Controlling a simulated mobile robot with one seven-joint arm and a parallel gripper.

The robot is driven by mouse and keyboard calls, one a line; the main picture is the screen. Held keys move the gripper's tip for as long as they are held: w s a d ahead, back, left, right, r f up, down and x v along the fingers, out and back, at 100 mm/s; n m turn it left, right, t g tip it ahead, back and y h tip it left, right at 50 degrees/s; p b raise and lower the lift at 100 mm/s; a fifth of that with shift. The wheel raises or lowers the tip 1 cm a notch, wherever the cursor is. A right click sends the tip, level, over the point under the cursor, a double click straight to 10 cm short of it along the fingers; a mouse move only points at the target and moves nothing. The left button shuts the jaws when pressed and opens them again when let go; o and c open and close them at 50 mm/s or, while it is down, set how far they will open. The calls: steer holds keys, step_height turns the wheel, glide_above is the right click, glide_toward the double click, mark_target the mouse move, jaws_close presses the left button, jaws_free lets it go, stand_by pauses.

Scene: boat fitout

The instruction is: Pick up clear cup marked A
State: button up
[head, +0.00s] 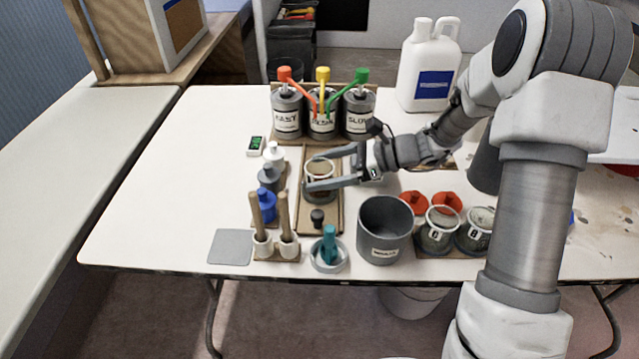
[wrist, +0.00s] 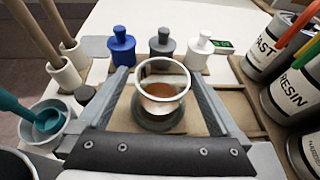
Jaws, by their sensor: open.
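A clear cup (head: 320,182) with a pale rim and a coppery-brown inside stands upright on the brown board in the head view. It also shows in the wrist view (wrist: 161,92), above a dark round base. No letter on it is readable from here. My gripper (head: 312,171) is open around this cup, with one finger on each side. In the wrist view, my gripper's fingers (wrist: 158,72) run past both sides of the cup; a gap shows at each side. Two other clear cups, marked B (head: 437,230) and apparently C (head: 475,230), stand at the right.
FAST, RESIN and SLOW pump cans (head: 322,115) stand behind. Small blue, grey and white bottles (head: 267,207) line the left side. A grey bucket (head: 384,232), teal tool (head: 329,245) and upright wooden sticks (head: 283,212) stand in front. The table's left part is clear.

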steer(key=b+x, duration=0.1)
steer(key=x, duration=0.3)
steer(key=shift+w, duration=0.1)
steer(key=shift+d, duration=0.1)
steer(key=c, duration=1.4)
steer(key=shift+r, duration=0.1)
steer(key=shift+r, duration=0.1)
